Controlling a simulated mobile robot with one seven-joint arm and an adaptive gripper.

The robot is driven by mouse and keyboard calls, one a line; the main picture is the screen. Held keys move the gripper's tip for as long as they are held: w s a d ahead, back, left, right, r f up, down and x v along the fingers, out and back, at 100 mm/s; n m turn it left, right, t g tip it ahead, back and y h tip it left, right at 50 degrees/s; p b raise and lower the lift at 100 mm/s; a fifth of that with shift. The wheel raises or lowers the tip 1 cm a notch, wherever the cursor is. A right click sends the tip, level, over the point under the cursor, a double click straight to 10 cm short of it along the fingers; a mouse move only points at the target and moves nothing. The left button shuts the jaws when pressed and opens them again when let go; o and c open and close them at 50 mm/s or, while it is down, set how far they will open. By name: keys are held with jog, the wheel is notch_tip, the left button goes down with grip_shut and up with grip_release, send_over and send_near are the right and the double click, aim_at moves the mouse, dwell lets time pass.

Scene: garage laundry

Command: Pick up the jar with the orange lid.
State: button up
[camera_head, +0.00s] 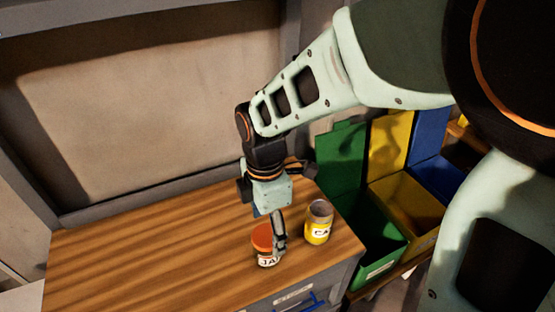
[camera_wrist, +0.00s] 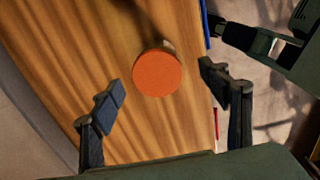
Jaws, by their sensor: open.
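The jar with the orange lid (camera_head: 263,240) stands upright on the wooden counter, with a white label partly showing on its side. In the wrist view its round orange lid (camera_wrist: 157,73) is seen from above, ahead of and between the two fingers. My gripper (camera_head: 278,240) points down right beside the jar in the head view, overlapping its right edge there. In the wrist view my gripper (camera_wrist: 162,90) is open, with a finger on either side of the lid and visible gaps to both. Nothing is held.
A yellow can (camera_head: 318,224) stands on the wooden counter (camera_head: 150,255), just right of the jar. Green (camera_head: 378,248), yellow (camera_head: 408,205) and blue (camera_head: 436,178) bins stand beyond the counter's right edge. The counter's left part is clear.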

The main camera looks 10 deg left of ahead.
aim_at(268, 237)
notch_tip(268, 237, down, 4)
jog(key=shift+f, duration=0.25)
jog(key=shift+w+a+f, duration=0.1)
jog(key=shift+a+f, duration=0.05)
jog(key=shift+f, duration=1.15)
jog(key=shift+a+f, duration=0.1)
jog(key=shift+f, duration=1.2)
jog(key=shift+c, duration=0.3)
jog(key=c, duration=1.4)
jog(key=shift+c, duration=0.2)
jog(key=shift+r, duration=0.25)
